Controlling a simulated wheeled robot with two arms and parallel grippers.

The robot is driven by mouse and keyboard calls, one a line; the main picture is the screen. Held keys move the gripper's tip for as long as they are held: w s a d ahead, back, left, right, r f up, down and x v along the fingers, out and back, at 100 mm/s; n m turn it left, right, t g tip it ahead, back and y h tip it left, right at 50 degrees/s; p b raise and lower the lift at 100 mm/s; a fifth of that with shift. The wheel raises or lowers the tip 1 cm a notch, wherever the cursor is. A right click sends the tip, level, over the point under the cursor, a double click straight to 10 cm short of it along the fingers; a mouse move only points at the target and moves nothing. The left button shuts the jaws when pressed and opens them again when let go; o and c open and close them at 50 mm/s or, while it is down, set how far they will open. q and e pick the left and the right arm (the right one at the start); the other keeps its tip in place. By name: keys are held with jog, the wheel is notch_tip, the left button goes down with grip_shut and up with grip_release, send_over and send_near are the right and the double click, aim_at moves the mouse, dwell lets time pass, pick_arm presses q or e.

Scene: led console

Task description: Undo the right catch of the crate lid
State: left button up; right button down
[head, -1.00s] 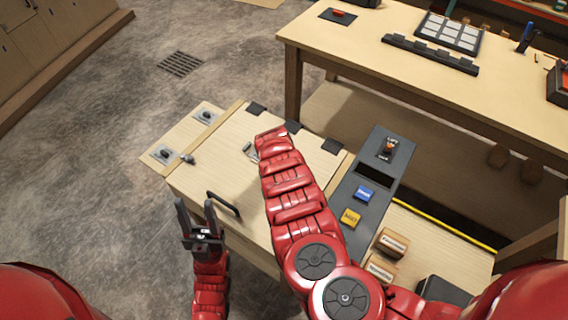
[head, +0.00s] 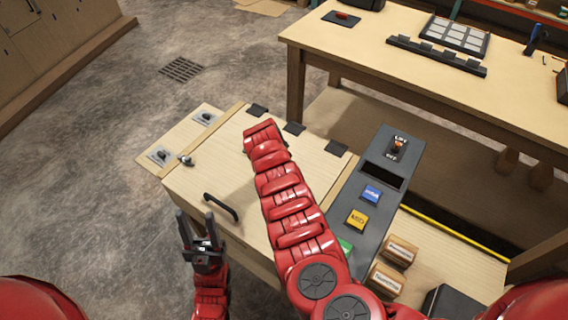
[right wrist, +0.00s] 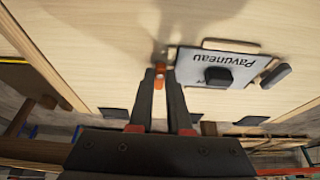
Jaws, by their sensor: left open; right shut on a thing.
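The wooden crate lid (head: 205,182) is closed, with a black handle (head: 222,206) at its front. My right arm reaches over the lid and hides its own gripper in the head view. In the right wrist view my right gripper (right wrist: 160,78) is shut on a small orange-tipped metal piece (right wrist: 159,70) at the lid surface, which appears to be the right catch. Its base is partly hidden between the fingers. Beside it is a grey nameplate (right wrist: 222,66) with a black knob. My left gripper (head: 200,232) is open and empty, in front of the crate's left side.
A grey console (head: 380,225) with a lever and coloured buttons stands right of the lid. A metal knob (head: 186,160) sits at the lid's left edge, near a side board with two switch plates (head: 160,155). A workbench (head: 400,80) stands behind.

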jog(key=shift+s+f, duration=0.1)
jog(key=c, duration=0.9)
grip_release()
jog(key=shift+o, duration=0.2)
jog(key=shift+a+r, duration=0.1)
jog(key=shift+r, duration=0.45)
jog(key=v, duration=1.6)
jog(key=shift+r, duration=0.2)
jog(key=shift+s, duration=0.1)
